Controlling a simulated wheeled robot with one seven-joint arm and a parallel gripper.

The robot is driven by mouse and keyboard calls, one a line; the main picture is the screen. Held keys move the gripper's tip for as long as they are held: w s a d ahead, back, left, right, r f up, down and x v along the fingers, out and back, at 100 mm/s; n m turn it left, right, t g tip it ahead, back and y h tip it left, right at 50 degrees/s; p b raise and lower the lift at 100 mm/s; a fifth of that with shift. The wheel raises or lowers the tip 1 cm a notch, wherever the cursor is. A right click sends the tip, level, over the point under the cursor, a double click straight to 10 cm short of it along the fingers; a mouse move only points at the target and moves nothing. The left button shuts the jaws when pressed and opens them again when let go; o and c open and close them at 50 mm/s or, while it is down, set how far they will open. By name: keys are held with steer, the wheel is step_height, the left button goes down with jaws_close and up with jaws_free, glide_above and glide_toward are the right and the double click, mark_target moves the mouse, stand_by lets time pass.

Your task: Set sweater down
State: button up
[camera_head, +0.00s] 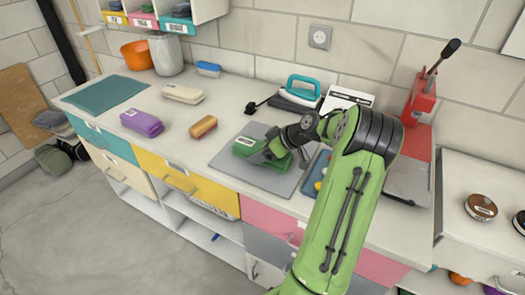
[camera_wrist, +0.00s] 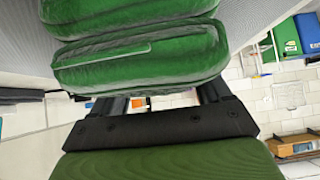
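In the wrist view the sweater (camera_wrist: 140,72) fills the upper middle and hides my fingertips. The grey surface shows close beside it there. I cannot tell whether the sweater touches the mat or hangs just above it.
A brown folded item (camera_head: 203,126), a purple one (camera_head: 142,123) and a beige one (camera_head: 183,94) lie left of the mat. A teal-handled iron (camera_head: 300,91) stands behind it. A red press (camera_head: 420,100) is at right. Bare mat lies in front of the sweater.

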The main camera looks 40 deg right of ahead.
steer(key=o, duration=0.4)
steer(key=p+v, duration=0.2)
steer(key=v, duration=1)
steer(key=shift+a+r+p, duration=0.1)
steer(key=shift+r+p, duration=0.05)
steer(key=shift+p, duration=0.25)
steer(key=w+a+r+g+h, duration=0.1)
steer(key=w+a+r+g, duration=0.15)
steer(key=a, duration=0.85)
steer(key=w+a+r+g+h, duration=0.1)
steer(key=a+r+g, duration=0.15)
steer(key=a, duration=0.75)
steer(key=s+a+m, duration=0.1)
steer(key=s+a, duration=0.3)
steer(key=s, duration=0.1)
steer(key=s+a+r+m+t, duration=0.1)
steer(key=s+a, duration=0.3)
steer(key=s, duration=0.2)
steer(key=s+a+m+h, duration=0.1)
steer(key=s+a, duration=0.4)
steer(key=shift+s+r+m+t, duration=0.3)
steer(key=shift+s, duration=0.05)
